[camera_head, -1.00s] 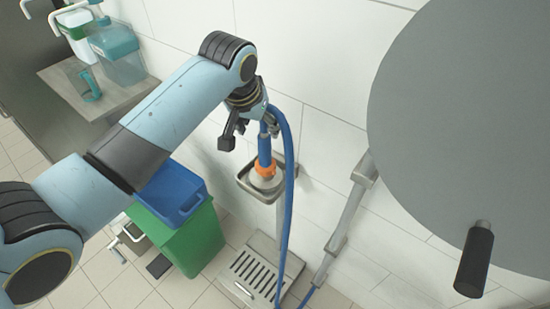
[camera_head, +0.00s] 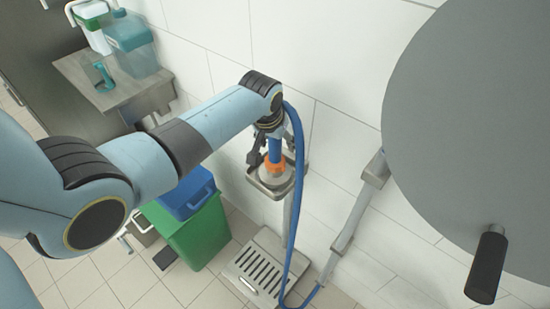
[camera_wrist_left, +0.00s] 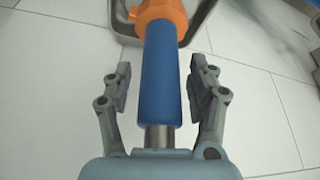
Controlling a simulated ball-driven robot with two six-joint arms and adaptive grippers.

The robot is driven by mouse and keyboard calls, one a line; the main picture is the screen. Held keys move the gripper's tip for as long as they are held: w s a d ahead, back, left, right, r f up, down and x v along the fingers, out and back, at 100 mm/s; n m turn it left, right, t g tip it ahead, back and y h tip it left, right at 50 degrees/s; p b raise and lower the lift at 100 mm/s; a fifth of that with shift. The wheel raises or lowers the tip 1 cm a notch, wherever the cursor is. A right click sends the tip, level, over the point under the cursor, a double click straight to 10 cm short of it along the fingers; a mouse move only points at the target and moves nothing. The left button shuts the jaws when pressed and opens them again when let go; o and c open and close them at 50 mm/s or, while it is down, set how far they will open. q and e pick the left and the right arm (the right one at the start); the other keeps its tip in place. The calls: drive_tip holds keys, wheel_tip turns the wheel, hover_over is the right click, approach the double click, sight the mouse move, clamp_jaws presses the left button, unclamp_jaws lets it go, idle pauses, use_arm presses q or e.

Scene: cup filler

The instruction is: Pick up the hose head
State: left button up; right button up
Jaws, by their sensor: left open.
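The hose head (camera_head: 275,164) has a blue grip and an orange collar. It stands upright in a metal wall holder (camera_head: 257,181), and the blue hose (camera_head: 298,150) loops down beside it. My left gripper (camera_head: 270,150) is at the blue grip, just above the orange collar. In the left wrist view, the blue grip of the hose head (camera_wrist_left: 160,70) runs between the two open fingers of the left gripper (camera_wrist_left: 160,85), with a gap on each side. The orange collar is beyond the fingertips. My right gripper is not in view.
A green bin (camera_head: 198,232) with a blue bin (camera_head: 188,193) stands below my left arm. A slotted metal floor tray (camera_head: 262,268) lies under the holder. A shelf (camera_head: 125,94) with containers is at upper left. A large grey disc (camera_head: 470,120) with a black handle fills the right.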

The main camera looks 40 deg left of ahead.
use_arm(q)
drive_tip(key=shift+c, duration=0.2)
clamp_jaws()
drive_tip(key=shift+r, duration=0.1)
wheel_tip(320, 180, up, 10)
drive_tip(key=shift+f, duration=0.1)
idle(0.4)
drive_tip(key=c, duration=1.1)
unclamp_jaws()
drive_tip(key=o, duration=1.6)
